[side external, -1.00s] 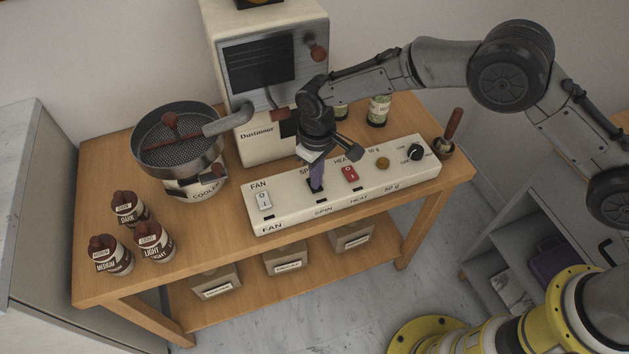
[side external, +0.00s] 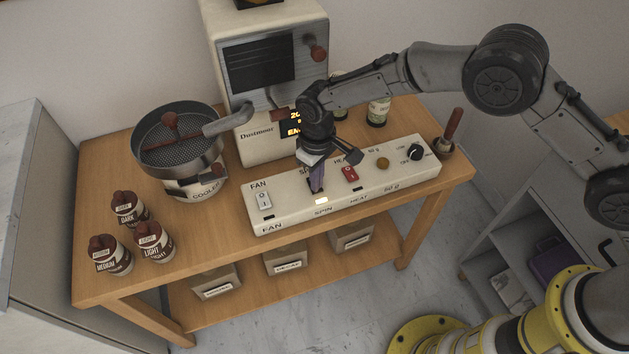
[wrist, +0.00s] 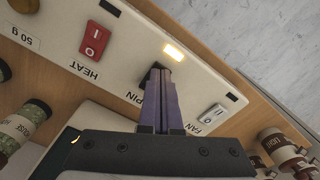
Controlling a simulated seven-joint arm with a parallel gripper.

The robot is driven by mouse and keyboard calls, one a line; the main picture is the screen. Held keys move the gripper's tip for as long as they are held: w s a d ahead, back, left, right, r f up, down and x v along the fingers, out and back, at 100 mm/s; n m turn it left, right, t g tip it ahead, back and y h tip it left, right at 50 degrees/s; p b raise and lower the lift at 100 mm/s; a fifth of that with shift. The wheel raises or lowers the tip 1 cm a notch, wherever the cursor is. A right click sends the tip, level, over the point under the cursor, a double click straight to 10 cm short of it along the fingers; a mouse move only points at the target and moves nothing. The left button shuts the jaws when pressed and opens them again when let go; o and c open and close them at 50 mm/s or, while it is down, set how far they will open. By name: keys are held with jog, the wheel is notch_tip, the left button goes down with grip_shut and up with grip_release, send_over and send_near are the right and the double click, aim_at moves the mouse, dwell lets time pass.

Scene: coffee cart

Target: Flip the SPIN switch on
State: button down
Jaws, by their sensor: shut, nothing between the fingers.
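The cream switch panel (side external: 389,177) lies along the front of the wooden table. The SPIN switch sits between the FAN switch (side external: 263,199) and the red HEAT switch (side external: 350,173), and my gripper mostly hides it. The small lamp (side external: 321,201) in front of SPIN is lit, and it also glows in the wrist view (wrist: 174,52). My gripper (side external: 316,190) is shut and empty, its purple fingertips pointing down at the SPIN switch. In the wrist view the fingertips (wrist: 158,72) cover the switch; I cannot tell whether they touch it.
The roaster (side external: 262,85) stands behind the panel, its small display (side external: 293,124) lit with yellow text. The cooler (side external: 180,150) is at left, with several dark canisters (side external: 130,208) near the table's left front. A wooden-handled tool (side external: 453,125) stands at right.

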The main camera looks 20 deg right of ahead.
jog(key=shift+r, duration=3.45)
jog(key=shift+w, duration=0.1)
jog(key=w+d+r+m+t+y, duration=0.15)
jog(key=d+r, duration=0.25)
jog(key=r, duration=0.4)
jog(key=w+d+r+m+t+h, duration=0.1)
jog(key=w+d+r, duration=0.1)
jog(key=d+r, duration=0.4)
jog(key=s+d+r+m+t, duration=0.1)
jog(key=s+d+r, duration=0.35)
jog(key=r, duration=0.25)
jog(key=s+d+r+t, duration=0.1)
jog(key=s+d+r, duration=0.2)
jog(key=d+r, duration=0.3)
jog(key=s+d+r+m+t, duration=0.1)
jog(key=s+d+r, duration=0.1)
jog(key=s+d, duration=0.45)
jog(key=s+d+r+m+t, duration=0.1)
jog(key=s+d, duration=0.2)
jog(key=s, duration=0.6)
jog(key=s+d+f, duration=0.2)
jog(key=s+f, duration=0.6)
jog(key=s, duration=0.2)
jog(key=shift+s+f+g, duration=0.25)
jog(key=shift+f+g, duration=0.05)
jog(key=shift+g, duration=0.15)
